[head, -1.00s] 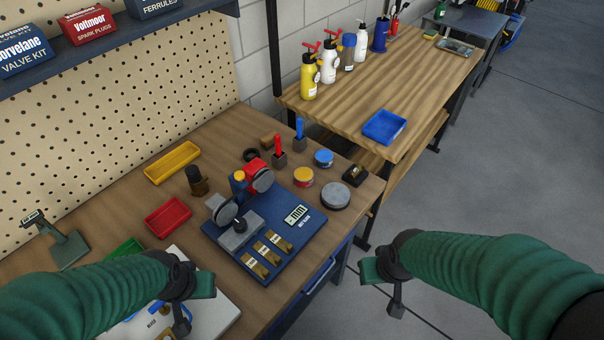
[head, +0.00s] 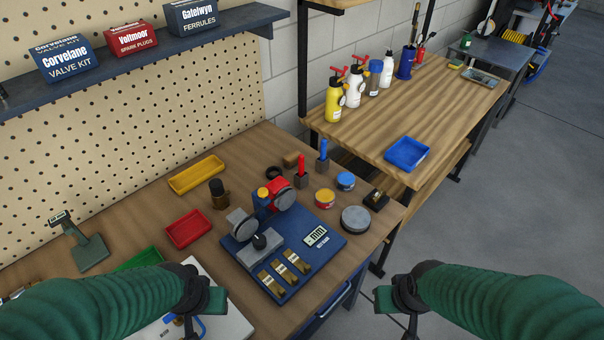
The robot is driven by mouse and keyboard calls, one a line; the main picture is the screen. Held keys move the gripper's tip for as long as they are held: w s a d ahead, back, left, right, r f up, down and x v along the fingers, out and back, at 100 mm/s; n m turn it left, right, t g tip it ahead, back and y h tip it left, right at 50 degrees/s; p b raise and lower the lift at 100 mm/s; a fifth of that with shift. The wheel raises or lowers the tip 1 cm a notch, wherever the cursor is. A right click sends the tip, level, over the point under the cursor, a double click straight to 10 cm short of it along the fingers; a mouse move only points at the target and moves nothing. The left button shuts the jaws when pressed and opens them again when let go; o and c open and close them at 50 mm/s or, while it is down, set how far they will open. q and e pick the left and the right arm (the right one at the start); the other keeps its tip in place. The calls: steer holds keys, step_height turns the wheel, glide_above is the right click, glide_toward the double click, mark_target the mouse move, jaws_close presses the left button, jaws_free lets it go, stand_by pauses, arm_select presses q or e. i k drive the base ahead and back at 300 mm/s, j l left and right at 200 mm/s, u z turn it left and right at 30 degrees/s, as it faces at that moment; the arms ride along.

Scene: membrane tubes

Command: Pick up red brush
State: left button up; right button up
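The red brush (head: 301,167) stands upright in a small dark block (head: 301,180) on the brown workbench, towards its back right. Only its red handle shows clearly; its lower end is hidden in the block. A similar blue-handled one (head: 323,150) stands in its own block to the right. My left gripper (head: 200,312) is at the bottom, over the front of the bench, well short of the brush. My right gripper (head: 398,312) is at the bottom right, beyond the bench's right edge. Neither holds anything I can see; their fingertips are partly cut off or unclear.
A blue base (head: 318,262) with a red-and-grey device stands in front of the brush. Yellow and blue tins (head: 325,198) and a grey disc (head: 355,219) lie to its right. A black ring (head: 274,173) is at its left. A second wooden table (head: 450,100) stands behind.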

mark_target(301, 157)
steer(key=i+l+u, duration=0.35)
steer(key=l, duration=0.9)
steer(key=i+l+u, duration=0.1)
steer(key=l+u, duration=0.25)
steer(key=l, duration=0.9)
steer(key=l+u, duration=0.35)
steer(key=l, duration=1)
steer(key=i+j, duration=0.1)
steer(key=i, duration=0.3)
